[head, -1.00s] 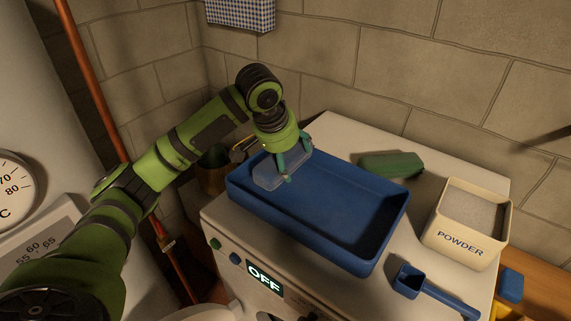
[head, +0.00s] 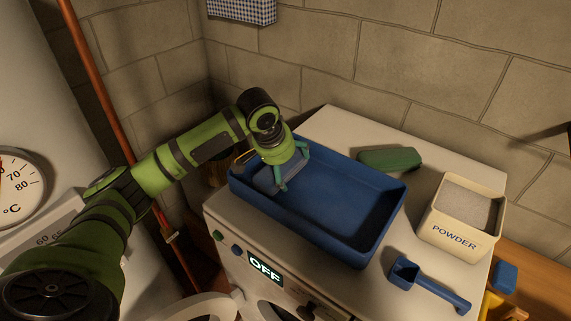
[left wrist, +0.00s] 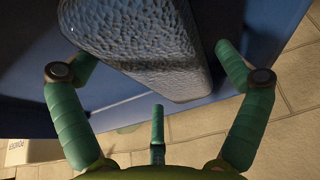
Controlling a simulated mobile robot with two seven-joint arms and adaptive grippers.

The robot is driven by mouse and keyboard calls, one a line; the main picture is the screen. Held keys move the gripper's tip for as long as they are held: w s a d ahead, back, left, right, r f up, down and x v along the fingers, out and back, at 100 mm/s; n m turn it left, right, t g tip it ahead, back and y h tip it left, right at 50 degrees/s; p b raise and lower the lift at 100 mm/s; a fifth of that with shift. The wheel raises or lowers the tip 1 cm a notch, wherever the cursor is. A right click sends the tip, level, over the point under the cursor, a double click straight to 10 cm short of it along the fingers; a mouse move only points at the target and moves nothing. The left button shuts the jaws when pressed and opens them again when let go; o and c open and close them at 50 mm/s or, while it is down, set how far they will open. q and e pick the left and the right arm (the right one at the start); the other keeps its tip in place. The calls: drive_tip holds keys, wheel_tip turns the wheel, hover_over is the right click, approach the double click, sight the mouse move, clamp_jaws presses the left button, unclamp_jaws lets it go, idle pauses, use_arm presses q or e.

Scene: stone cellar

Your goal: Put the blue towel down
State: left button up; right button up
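The blue towel (head: 266,180) is a small, grey-blue folded block over the left end of the dark blue tray (head: 385,225). My left gripper (head: 292,170) points down with its green fingers around the towel. In the left wrist view the rough-textured towel (left wrist: 150,50) lies between the fingers, which bend inward at its sides; one fingertip is hidden behind it. The towel is low, within the tray's outline. I cannot tell whether it touches the tray floor. My right gripper is not in view.
The tray stands on a white machine (head: 330,120) with an OFF display. A green bundle (head: 390,158), a powder box (head: 455,232) and a blue scoop (head: 430,285) lie behind and right of it. The tray's right part is empty. A checked cloth (head: 240,10) hangs on the wall.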

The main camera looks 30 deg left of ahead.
use_arm(q)
drive_tip(key=shift+r, duration=0.2)
drive_tip(key=shift+s+r+b, duration=0.1)
drive_tip(key=shift+r+b, duration=0.15)
drive_tip(key=shift+b, duration=0.05)
drive_tip(key=b+v, duration=0.3)
drive_tip(key=v, duration=0.8)
drive_tip(key=shift+r, duration=0.2)
